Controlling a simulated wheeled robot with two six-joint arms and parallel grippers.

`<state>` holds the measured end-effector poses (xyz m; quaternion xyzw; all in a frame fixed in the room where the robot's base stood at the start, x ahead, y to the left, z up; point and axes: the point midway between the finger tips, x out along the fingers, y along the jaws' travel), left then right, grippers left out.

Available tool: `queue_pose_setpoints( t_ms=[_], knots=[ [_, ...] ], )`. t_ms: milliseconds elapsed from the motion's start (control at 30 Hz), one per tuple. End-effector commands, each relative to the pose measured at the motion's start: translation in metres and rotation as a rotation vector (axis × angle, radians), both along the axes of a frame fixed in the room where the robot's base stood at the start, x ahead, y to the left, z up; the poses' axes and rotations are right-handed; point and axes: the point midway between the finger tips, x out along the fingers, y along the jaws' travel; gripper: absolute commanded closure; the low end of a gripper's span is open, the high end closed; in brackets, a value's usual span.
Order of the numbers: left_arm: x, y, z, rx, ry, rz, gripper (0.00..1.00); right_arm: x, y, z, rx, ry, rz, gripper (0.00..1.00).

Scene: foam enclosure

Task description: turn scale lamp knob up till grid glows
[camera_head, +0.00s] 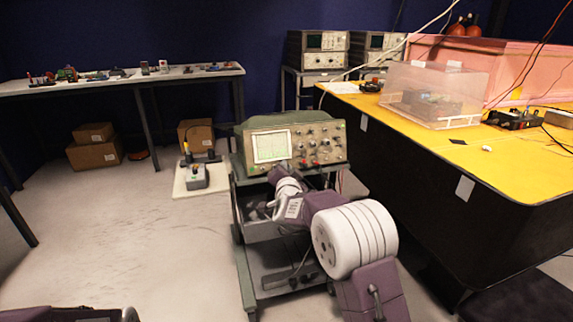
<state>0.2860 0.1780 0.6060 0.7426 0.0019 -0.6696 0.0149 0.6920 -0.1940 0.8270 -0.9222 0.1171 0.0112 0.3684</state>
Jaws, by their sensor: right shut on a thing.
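The oscilloscope (325,150) stands on top of a dark green cart. Its screen (271,146) at the left of the front panel is pale green and bright, with grid lines faintly showing. My right gripper (284,169) is at the panel's lower edge, just below the screen. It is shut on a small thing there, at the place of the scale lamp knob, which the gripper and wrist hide. Several other knobs and red sockets sit to the right of the screen. Of my left arm only a part shows at the bottom left; its gripper is out of view.
The cart (245,262) has lower shelves. A yellow-topped bench (480,160) with a clear box (433,93) stands close at its right. A white board with a small device (196,178) lies on the floor to the left. The floor at left is mostly free.

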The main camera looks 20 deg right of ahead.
Motion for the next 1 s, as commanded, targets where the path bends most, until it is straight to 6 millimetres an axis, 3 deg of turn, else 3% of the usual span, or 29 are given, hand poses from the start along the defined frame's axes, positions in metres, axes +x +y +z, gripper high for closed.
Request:
queue_pose_setpoints(
  t_ms=[1000],
  knots=[
    [0.000, 0.000, 0.092, 0.000, 0.000, 0.000, 0.64, 0.002, 0.001, 0.009, 0.918, 0.035, -0.299, 1.00]
  ],
)
